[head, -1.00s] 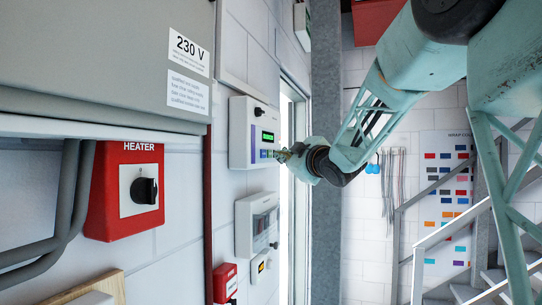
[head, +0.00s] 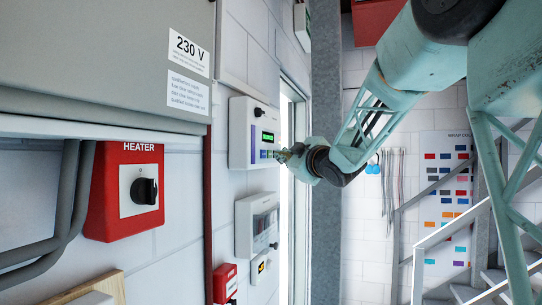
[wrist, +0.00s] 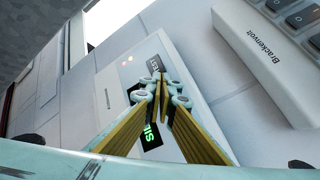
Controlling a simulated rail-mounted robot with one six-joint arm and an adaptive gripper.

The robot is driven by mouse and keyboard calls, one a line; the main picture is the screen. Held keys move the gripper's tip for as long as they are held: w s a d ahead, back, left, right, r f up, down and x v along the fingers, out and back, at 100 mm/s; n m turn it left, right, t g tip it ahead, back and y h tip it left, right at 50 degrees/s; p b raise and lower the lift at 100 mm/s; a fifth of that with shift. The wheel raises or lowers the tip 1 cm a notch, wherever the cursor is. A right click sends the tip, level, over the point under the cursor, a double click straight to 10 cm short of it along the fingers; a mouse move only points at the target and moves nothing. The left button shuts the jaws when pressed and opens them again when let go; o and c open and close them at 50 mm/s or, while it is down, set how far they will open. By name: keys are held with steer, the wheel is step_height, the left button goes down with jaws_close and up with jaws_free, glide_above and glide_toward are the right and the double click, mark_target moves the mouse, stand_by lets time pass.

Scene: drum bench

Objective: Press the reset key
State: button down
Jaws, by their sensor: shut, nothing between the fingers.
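A white control unit (head: 240,151) with a lit green display (head: 267,137) is mounted on the wall in the middle of the head view. A row of small blue and grey keys (head: 264,154) sits under the display; I cannot read which is the reset key. My gripper (head: 280,155) is shut and empty, its tips close to the right end of that row. I cannot tell whether they touch it. In the wrist view the gripper (wrist: 162,84) covers the middle of the unit and hides the keys. Part of the green display (wrist: 151,138) shows between the fingers.
A white box (head: 257,224) hangs just below the unit. A red heater switch (head: 125,190) and a grey cabinet (head: 105,55) are at left. A grey column (head: 326,150) stands right of the unit. In the wrist view, a case marked Brackenvolt (wrist: 262,55) lies at upper right.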

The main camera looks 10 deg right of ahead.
steer(key=shift+w+a+b, duration=0.35)
steer(key=shift+a+b, duration=0.15)
steer(key=shift+a, duration=0.1)
stand_by(1.0)
steer(key=shift+s+d, duration=0.1)
steer(key=shift+d, duration=0.1)
steer(key=shift+s+d, duration=0.2)
steer(key=shift+d, duration=0.15)
steer(key=shift+s+d, duration=0.1)
steer(key=shift+d, duration=0.05)
stand_by(0.4)
steer(key=s+d, duration=0.1)
steer(key=d, duration=0.2)
steer(key=s+d, duration=0.1)
steer(key=d, duration=0.1)
steer(key=shift+s, duration=0.35)
stand_by(0.4)
stand_by(0.5)
